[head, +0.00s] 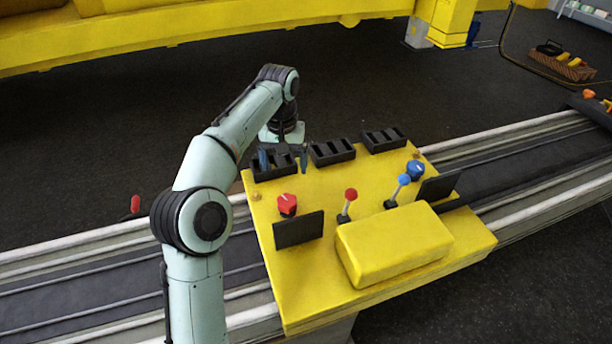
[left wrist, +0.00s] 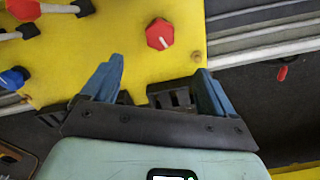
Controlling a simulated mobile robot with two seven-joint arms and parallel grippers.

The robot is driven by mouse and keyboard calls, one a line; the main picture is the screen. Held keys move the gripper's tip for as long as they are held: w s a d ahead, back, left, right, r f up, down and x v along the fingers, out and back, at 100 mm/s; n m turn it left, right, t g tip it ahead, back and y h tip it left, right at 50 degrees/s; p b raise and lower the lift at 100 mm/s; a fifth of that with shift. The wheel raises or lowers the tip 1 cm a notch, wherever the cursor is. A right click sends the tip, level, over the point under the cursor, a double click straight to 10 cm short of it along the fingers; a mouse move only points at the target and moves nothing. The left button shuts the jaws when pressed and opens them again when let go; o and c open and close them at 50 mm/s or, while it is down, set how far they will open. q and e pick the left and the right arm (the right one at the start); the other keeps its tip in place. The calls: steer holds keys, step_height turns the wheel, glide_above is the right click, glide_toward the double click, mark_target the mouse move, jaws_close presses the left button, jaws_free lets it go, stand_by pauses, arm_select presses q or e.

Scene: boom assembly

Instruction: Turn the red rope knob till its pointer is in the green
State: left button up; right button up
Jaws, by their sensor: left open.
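The red rope knob (head: 287,204) sits on the yellow console near its left side, behind a dark upright panel. It also shows in the left wrist view (left wrist: 160,36), with a white pointer line on its top. No green zone can be made out in either view. My left gripper (head: 284,160) is open and empty over the console's far left edge, beside a black slotted holder. In the left wrist view its two blue fingers (left wrist: 158,68) are spread, and the knob lies beyond the fingertips, between their lines and untouched. My right gripper is not in view.
Dark panels (head: 298,230) stand near the knobs. Black slotted holders (head: 333,152) line the far edge.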

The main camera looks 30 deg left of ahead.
arm_select(q)
steer(key=b, duration=0.2)
glide_toward(287, 200)
steer(key=shift+s+f, duration=0.15)
steer(key=shift+s, duration=0.15)
step_height(287, 200, down, 7)
steer(key=shift+w+f+b, duration=0.15)
steer(key=shift+f+b, duration=0.05)
steer(key=shift+b, duration=0.65)
steer(key=shift+w+f, duration=0.1)
steer(key=shift+f, duration=0.4)
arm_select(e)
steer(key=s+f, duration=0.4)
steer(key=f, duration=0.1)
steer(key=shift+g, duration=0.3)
